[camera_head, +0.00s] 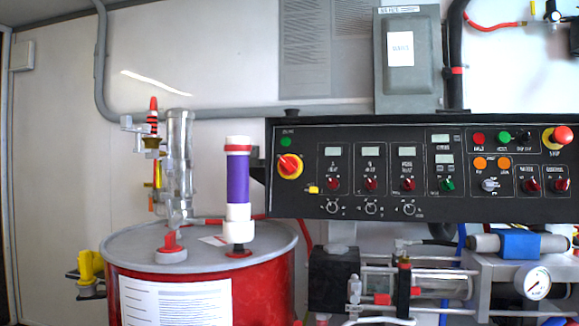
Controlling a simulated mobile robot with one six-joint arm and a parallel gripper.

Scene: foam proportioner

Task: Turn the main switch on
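The black control panel (300,196) is mounted on the wall at centre and right. At its left end is a red rotary knob on a yellow round plate (298,172), which looks like the main switch. Its red handle (287,164) looks slanted, but its exact position is too small to read. A small green lamp (286,142) sits just above it. I cannot tell whether it is lit. Nothing blocks the knob in this view. My gripper is not in view.
A red drum (262,285) with a grey lid stands at lower left. A white and purple cylinder (238,185) and a clear pump tube (179,155) rise from it, left of the knob. Pump equipment (335,280) sits below the panel. A grey box (407,60) hangs above.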

